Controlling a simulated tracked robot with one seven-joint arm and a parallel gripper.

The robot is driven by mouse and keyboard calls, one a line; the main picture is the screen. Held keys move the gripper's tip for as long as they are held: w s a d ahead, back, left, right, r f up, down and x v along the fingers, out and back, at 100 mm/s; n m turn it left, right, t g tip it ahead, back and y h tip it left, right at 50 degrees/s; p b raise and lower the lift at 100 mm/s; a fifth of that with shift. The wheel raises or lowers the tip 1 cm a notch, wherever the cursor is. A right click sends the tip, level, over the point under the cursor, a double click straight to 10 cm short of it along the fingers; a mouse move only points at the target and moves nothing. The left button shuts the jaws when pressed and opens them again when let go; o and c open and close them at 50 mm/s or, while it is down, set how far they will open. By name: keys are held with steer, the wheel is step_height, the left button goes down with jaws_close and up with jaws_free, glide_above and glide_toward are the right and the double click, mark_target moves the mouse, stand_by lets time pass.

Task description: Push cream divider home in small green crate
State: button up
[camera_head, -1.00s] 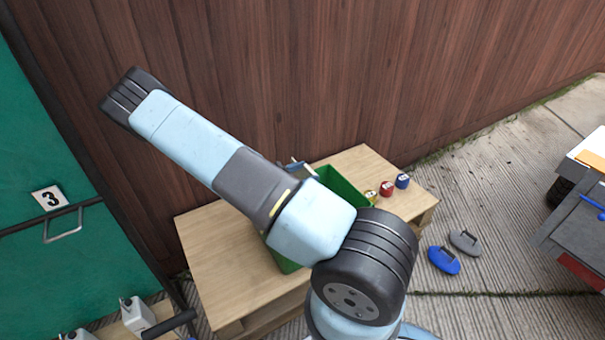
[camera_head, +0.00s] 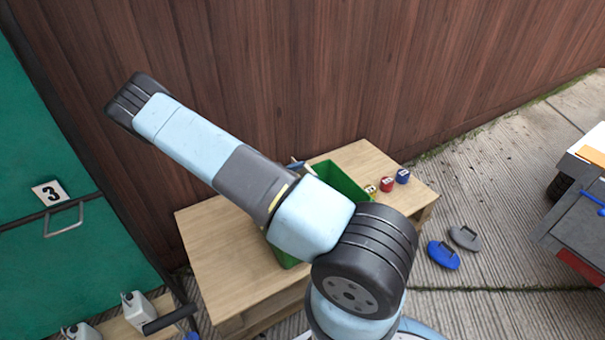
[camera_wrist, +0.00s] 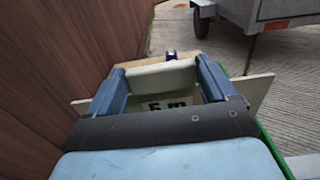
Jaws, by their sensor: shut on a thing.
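The small green crate (camera_head: 340,180) stands on a wooden table, largely hidden behind my arm in the head view. A strip of its green rim (camera_wrist: 270,145) shows at the right in the wrist view. My gripper (camera_wrist: 163,75) has its two blue fingers on either side of a cream piece. I take this to be the cream divider (camera_wrist: 255,91), which reaches out past both fingers in the wrist view. A dark "5 m" marking shows between the fingers. How deep the divider sits in the crate is hidden.
The wooden table (camera_head: 215,250) has bare top left of the crate. Small yellow, red (camera_head: 388,184) and blue (camera_head: 403,176) items stand right of it. A brown plank wall (camera_head: 270,70) rises close behind. Blue (camera_head: 443,255) and grey handled pads lie on the ground.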

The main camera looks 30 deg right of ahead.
step_height(320, 180, down, 9)
steer(key=shift+f, duration=0.2)
stand_by(3.3)
steer(key=shift+s+f, duration=0.1)
steer(key=shift+f, duration=0.2)
